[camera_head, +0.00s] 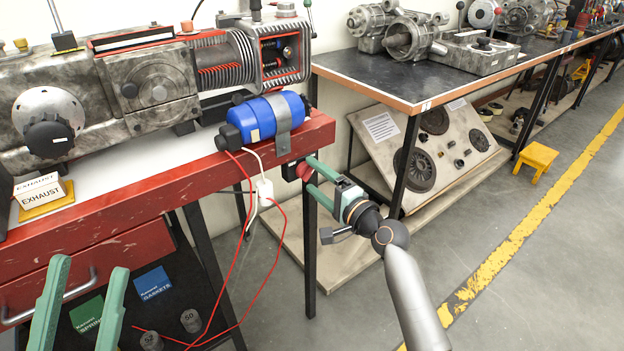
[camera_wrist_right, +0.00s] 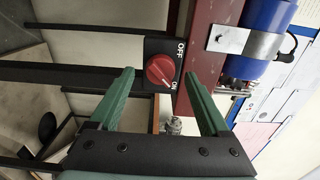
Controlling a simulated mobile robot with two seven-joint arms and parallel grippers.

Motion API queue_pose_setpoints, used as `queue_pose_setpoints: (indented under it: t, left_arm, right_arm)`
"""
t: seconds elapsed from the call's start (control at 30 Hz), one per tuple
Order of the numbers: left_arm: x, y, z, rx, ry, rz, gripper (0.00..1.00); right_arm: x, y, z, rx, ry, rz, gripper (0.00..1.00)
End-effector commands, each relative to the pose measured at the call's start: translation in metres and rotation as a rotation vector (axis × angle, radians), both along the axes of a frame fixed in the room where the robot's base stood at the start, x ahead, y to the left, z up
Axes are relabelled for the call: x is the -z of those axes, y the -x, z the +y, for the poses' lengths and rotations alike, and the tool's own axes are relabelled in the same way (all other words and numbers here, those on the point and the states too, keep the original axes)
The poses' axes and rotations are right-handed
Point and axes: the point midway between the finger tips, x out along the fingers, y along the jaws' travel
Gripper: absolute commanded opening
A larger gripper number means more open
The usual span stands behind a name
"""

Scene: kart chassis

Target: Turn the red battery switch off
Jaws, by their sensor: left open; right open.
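The red battery switch (camera_wrist_right: 160,69) is a round knob on a black plate with OFF and ON labels, at the end of the red bench frame. In the wrist view its white mark points towards ON. In the head view the red knob (camera_head: 304,171) shows near the bench corner, partly behind my right gripper. My right gripper (camera_head: 311,175) is open, with its green fingertips on either side of the knob; I cannot tell whether they touch it. My left gripper (camera_head: 91,264) is open and empty at the lower left, in front of the bench drawer.
A blue cylinder (camera_head: 268,118) with a metal strap sits on the red bench (camera_head: 150,185) above the switch, with red and white wires hanging down. A dark-topped table (camera_head: 370,75) and a tilted parts board (camera_head: 445,155) stand to the right. The floor there is open.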

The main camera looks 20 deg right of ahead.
Motion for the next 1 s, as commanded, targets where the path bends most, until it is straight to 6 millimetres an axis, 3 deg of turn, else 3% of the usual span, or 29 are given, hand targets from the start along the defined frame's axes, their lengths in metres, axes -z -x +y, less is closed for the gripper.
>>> queue_pose_setpoints:
  t: [0.17,0.47,1.0]
  left_arm:
    - [0.0039,-0.0002,-0.0002,0.004,0.005,0.004,0.50]
    - [0.0041,-0.0001,-0.0009,0.006,0.004,0.005,0.50]
    - [0.0042,-0.0002,-0.0011,0.007,0.002,0.005,0.50]
  right_arm:
    - [0.0002,-0.0116,0.0047,0.000,-0.001,-0.001,0.81]
    - [-0.0003,-0.0133,0.0052,0.000,0.000,0.000,0.81]
    - [0.0001,-0.0130,0.0049,0.000,0.000,0.000,0.22]
